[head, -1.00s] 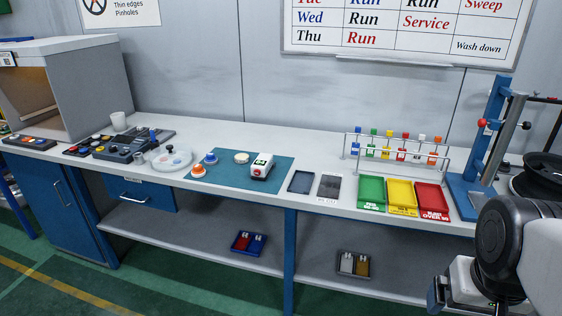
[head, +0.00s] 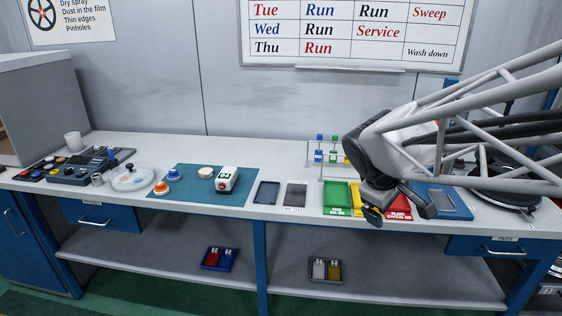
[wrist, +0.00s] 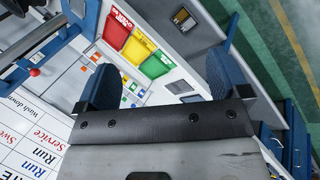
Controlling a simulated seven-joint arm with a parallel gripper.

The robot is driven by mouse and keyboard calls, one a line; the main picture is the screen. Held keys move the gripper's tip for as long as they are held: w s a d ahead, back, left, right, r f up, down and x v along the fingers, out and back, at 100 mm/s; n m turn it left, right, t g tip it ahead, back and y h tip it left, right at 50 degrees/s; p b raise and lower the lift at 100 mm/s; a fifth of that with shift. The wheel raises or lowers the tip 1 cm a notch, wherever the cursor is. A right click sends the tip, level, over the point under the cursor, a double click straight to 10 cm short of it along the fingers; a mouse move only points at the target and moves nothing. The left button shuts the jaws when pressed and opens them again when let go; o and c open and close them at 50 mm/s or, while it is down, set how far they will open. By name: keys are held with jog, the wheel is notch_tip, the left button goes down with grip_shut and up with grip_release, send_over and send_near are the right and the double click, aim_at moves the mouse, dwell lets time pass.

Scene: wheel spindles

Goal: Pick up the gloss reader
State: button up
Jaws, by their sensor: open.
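The gloss reader, which I take to be the small white box with a green display (head: 227,180), rests on the teal mat (head: 190,190) on the bench. I cannot make it out in the wrist view. My gripper (head: 398,208) is open and empty, well to the right of the reader, in front of the coloured trays. In the wrist view its two blue fingers stand wide apart with nothing held between them (wrist: 165,62).
Green (head: 336,198), yellow and red (head: 398,212) trays lie partly behind my gripper. A dark pad (head: 266,192) and a grey plate (head: 295,195) lie right of the mat. Orange-and-blue knobs (head: 161,188) and a round pale disc (head: 206,172) sit near the reader.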

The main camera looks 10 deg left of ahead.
jog(key=w+a+n+t+h, duration=0.1)
jog(key=w+a+n+t, duration=0.1)
jog(key=w+a+n, duration=0.65)
jog(key=n+t+y, duration=0.5)
jog(key=n+t, duration=0.1)
jog(key=n, duration=1.2)
send_near(225, 175)
jog(key=w, duration=0.2)
jog(key=shift+s+a+f, duration=0.15)
jog(key=shift+a+f, duration=0.1)
jog(key=shift+f, duration=0.15)
jog(key=shift+x, duration=1.3)
jog(key=shift+d+x, duration=0.1)
jog(key=shift+x, duration=1.2)
jog(key=shift+d+x, duration=0.15)
jog(key=shift+x, duration=1.15)
